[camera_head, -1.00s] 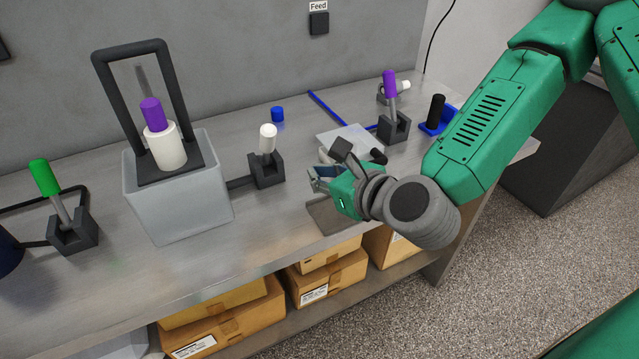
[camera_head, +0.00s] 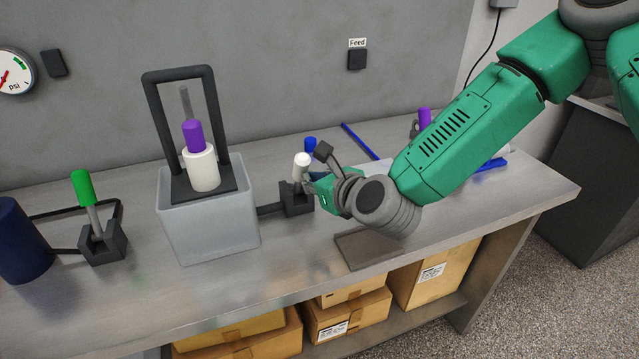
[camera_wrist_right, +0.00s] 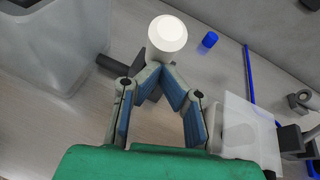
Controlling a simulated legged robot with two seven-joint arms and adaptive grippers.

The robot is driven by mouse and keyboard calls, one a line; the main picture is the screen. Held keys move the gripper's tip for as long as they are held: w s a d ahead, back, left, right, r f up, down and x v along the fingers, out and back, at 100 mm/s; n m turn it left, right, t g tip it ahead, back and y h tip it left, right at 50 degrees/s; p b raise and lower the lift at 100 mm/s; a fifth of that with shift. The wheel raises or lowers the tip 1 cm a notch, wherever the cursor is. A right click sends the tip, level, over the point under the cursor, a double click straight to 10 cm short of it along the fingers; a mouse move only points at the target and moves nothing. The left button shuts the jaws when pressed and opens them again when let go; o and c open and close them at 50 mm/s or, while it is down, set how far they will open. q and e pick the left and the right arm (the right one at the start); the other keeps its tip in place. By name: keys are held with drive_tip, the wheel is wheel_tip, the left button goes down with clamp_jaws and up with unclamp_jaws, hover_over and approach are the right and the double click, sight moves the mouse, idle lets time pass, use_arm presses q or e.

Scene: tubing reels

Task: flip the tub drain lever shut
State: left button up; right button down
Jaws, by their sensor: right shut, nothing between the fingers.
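The grey tub (camera_head: 208,232) stands on the bench, with a pipe running from its right side to a dark lever block (camera_head: 296,199). The lever on that block has a white handle (camera_head: 301,166) and stands roughly upright. In the right wrist view the white handle (camera_wrist_right: 167,37) is seen nearly end-on, just beyond the fingertips. My right gripper (camera_head: 309,184) is shut and empty, its tips close beside the lever; I cannot tell whether they touch it. In the wrist view the fingertips (camera_wrist_right: 161,70) meet below the handle. My left gripper is out of view.
A green-handled lever (camera_head: 83,190) and a dark blue cylinder (camera_head: 22,245) stand at left. A purple cylinder (camera_head: 193,135) tops the white one in the tub's frame. A purple-handled lever (camera_head: 425,117) is partly behind my right arm. The bench front is mostly clear.

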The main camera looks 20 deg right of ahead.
sight(308, 159)
idle(0.3)
drive_tip(key=w+r+g+p, duration=0.1)
drive_tip(key=p, duration=0.1)
drive_tip(key=w+r+g+p, duration=0.1)
drive_tip(key=p, duration=0.2)
drive_tip(key=shift+w+r+g, duration=0.2)
drive_tip(key=shift+w+g, duration=0.1)
drive_tip(key=shift+w+p, duration=0.3)
drive_tip(key=shift+p, duration=0.15)
drive_tip(key=w+b, duration=0.2)
drive_tip(key=w, duration=0.5)
drive_tip(key=shift+r, duration=0.35)
drive_tip(key=shift+w+r, duration=0.1)
drive_tip(key=shift+w, duration=0.05)
drive_tip(key=shift+r, duration=0.1)
